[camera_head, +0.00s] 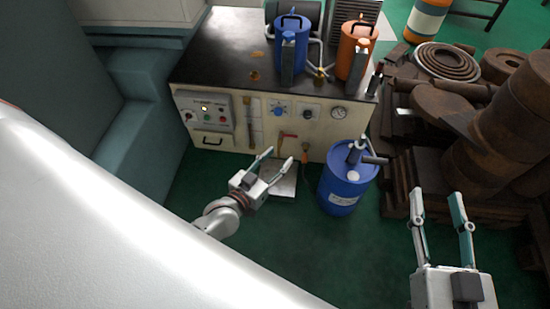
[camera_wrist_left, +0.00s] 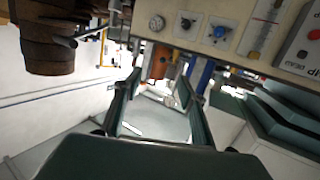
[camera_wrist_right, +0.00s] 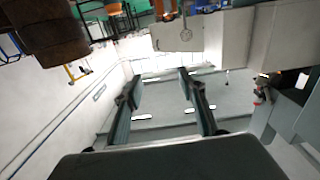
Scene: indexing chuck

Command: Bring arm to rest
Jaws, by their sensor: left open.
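My left gripper (camera_head: 278,166) is open and empty. In the head view it hangs in front of the low front panel of the machine cabinet, pointing up and to the right. Its two fingers also show apart in the left wrist view (camera_wrist_left: 162,80), with nothing between them. My right gripper (camera_head: 437,205) is open and empty at the lower right of the head view, its fingers pointing up the picture. Its spread fingers show in the right wrist view (camera_wrist_right: 158,85), with nothing held between them.
A cabinet (camera_head: 205,70) with dials stands ahead, bearing a blue can (camera_head: 290,50) and an orange can (camera_head: 353,52). A blue drum (camera_head: 343,185) stands on the green floor between my grippers. Rusty metal parts (camera_head: 475,130) are stacked at right.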

